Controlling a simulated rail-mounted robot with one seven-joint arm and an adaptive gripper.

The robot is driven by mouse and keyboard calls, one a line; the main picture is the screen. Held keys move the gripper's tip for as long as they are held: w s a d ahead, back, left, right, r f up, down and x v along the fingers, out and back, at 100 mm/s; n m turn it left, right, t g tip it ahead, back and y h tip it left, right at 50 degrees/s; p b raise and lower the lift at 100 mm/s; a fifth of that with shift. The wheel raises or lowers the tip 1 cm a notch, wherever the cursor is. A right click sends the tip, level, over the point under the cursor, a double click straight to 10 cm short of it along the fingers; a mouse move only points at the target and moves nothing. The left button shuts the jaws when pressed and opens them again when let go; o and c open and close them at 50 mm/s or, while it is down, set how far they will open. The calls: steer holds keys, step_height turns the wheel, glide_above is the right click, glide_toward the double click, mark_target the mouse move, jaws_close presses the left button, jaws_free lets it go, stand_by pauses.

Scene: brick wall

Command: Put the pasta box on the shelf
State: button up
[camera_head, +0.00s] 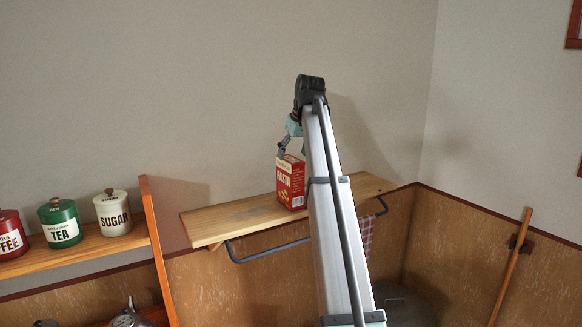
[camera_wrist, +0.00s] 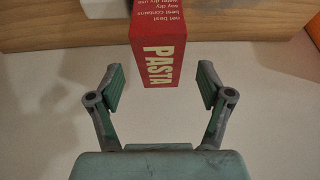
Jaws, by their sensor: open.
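The red pasta box (camera_head: 291,184) stands upright on the wooden wall shelf (camera_head: 236,217), near its middle. My gripper (camera_head: 283,155) is above the box, and my arm hides part of the shelf to the right of it. In the wrist view the pasta box (camera_wrist: 158,50) shows its red side with the word PASTA, and the shelf (camera_wrist: 60,24) runs across the top. My gripper (camera_wrist: 160,86) is open, with one finger on each side of the box's near end and a gap between each finger and the box.
A rail (camera_head: 270,250) runs under the shelf with a checked cloth (camera_head: 366,236) on it. On the left, a second shelf (camera_head: 85,249) holds coffee, tea (camera_head: 59,224) and sugar (camera_head: 115,213) canisters beside an upright wooden panel (camera_head: 157,245). The shelf left of the box is bare.

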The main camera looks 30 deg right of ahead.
steer(key=b+v, duration=0.1)
steer(key=v, duration=0.4)
steer(key=shift+d+r, duration=0.1)
steer(key=shift+r, duration=0.2)
steer(key=shift+o, duration=0.4)
steer(key=shift+s+r, duration=0.25)
steer(key=shift+r, duration=0.15)
